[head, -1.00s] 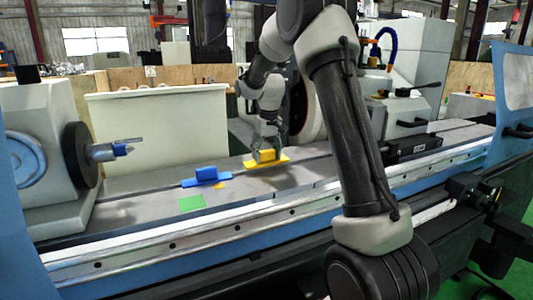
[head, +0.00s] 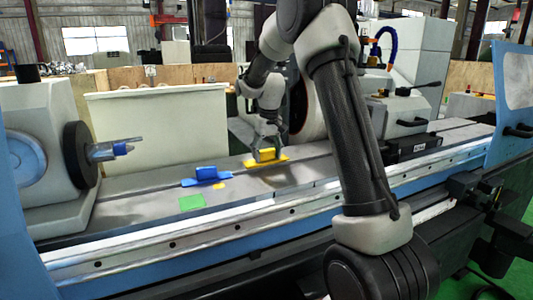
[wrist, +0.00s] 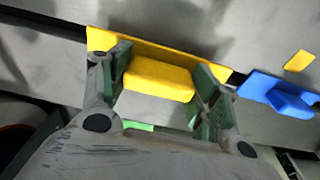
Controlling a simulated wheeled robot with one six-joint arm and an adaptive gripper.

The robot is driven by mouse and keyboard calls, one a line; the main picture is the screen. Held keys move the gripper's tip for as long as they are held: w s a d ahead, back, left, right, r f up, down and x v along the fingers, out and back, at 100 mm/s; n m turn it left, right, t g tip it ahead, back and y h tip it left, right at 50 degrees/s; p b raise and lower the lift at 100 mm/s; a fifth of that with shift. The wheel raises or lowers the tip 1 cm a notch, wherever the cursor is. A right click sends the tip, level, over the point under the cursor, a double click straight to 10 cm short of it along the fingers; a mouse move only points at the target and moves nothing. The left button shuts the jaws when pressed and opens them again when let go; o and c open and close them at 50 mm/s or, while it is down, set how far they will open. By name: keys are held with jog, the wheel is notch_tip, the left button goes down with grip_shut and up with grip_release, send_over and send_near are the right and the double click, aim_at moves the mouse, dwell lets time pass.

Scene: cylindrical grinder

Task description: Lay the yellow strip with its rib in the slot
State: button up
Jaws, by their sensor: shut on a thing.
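The yellow strip (head: 273,161) with its raised block is at the middle of the grinder's table in the head view. My gripper (head: 265,152) is shut on the block from above. In the wrist view the yellow strip (wrist: 190,60) spans between and past my fingers (wrist: 160,88), which hold the block's two ends. The slot (head: 150,190) is a dark line running along the grey table. The strip lies close over the slot's line; a shadow shows in front of it. The rib is under the strip and hidden, so I cannot tell whether it is in the slot.
A blue strip with a block (head: 206,176) lies along the slot to the left. A small yellow patch (head: 218,186) and a green patch (head: 192,202) lie on the table. The headstock (head: 40,160) stands at the left, and a black block (head: 412,147) at the right.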

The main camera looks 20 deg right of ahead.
aim_at(268, 161)
jog(key=shift+f, duration=1.25)
jog(key=o, duration=1.1)
jog(key=r, duration=0.4)
jog(key=s+r, duration=0.1)
jog(key=r, duration=0.7)
jog(key=shift+s, duration=0.2)
jog(key=shift+w, duration=0.1)
jog(key=shift+s+a+r+t, duration=0.2)
jog(key=shift+s+a+t, duration=0.25)
jog(key=shift+s, duration=5.7)
jog(key=shift+s+a+r+t, duration=0.25)
jog(key=shift+s+t, duration=0.3)
jog(key=shift+s, duration=5.6)
jog(key=shift+s+a+r+t, duration=0.15)
jog(key=shift+s+a+t, duration=0.3)
jog(key=shift+s, duration=5.7)
